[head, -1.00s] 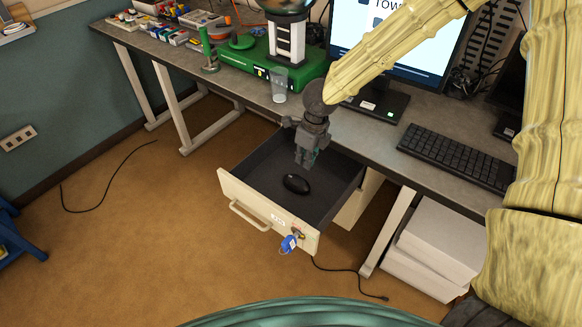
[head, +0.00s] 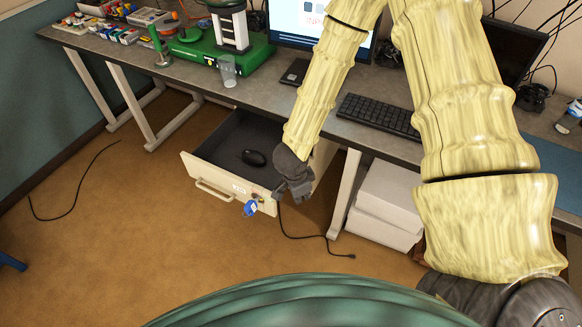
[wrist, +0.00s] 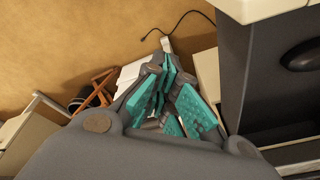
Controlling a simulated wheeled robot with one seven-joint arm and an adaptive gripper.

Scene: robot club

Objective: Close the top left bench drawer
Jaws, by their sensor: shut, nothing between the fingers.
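The bench drawer (head: 208,178) is pulled out under the bench, with a cream front, a bar handle (head: 214,191) and a dark inside. A black mouse (head: 253,158) lies in it. A key with a blue tag (head: 250,208) hangs at the right end of its front. My gripper (head: 299,193) is shut and empty, just beside the right end of the drawer front. I cannot tell whether it touches the drawer. In the wrist view my gripper's teal-padded fingers (wrist: 172,95) are together, with the drawer's dark side (wrist: 240,75) to their right.
The grey bench top (head: 190,72) holds a green device (head: 240,62), a clear cup (head: 227,70) and a keyboard (head: 378,113). White boxes (head: 388,205) stand under the bench on the right. A black cable (head: 310,238) lies on the floor. The brown floor in front of the drawer is clear.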

